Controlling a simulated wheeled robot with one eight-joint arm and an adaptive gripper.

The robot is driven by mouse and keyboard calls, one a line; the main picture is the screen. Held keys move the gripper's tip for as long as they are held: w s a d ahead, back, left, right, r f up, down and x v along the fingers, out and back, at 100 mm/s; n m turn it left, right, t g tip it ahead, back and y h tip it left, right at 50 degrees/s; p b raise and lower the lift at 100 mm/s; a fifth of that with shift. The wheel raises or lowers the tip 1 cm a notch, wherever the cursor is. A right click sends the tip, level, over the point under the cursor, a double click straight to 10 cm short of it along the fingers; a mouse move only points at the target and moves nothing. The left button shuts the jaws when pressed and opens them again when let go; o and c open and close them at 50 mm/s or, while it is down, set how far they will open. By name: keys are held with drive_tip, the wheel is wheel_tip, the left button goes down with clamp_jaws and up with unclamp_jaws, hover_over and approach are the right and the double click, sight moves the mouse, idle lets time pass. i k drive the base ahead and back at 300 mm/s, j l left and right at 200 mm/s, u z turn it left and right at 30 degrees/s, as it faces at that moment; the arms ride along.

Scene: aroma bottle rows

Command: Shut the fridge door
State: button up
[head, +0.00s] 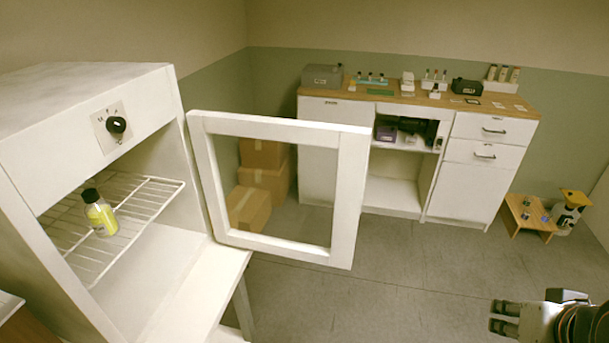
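The white fridge (85,95) stands at the left with a dial (116,125) on its upper front. Its door (350,200) is a white frame with a see-through middle, swung wide open to the right of the fridge opening. Inside, a wire shelf (150,196) holds an upright bottle (101,214) with yellow liquid and a black cap. My gripper (497,318) is at the bottom right, pointing left, well apart from the door. Its two fingers lie close together; whether they touch is unclear. Nothing shows between them.
Cardboard boxes (262,178) stand on the floor behind the door. A white cabinet (480,190) with a wooden top carrying bottles and devices lines the back wall. A small wooden stool (526,216) stands at the right. The grey floor (420,265) between door and gripper is clear.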

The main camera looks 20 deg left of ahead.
sight(352, 142)
drive_tip(key=i, duration=2.1)
drive_tip(key=i+u, duration=0.35)
drive_tip(key=i+l+u, duration=0.65)
drive_tip(key=i, duration=0.15)
drive_tip(key=j+u, duration=0.1)
drive_tip(key=u, duration=3.15)
drive_tip(key=k+l+z, duration=0.15)
drive_tip(key=k+z, duration=0.2)
drive_tip(key=k, duration=0.2)
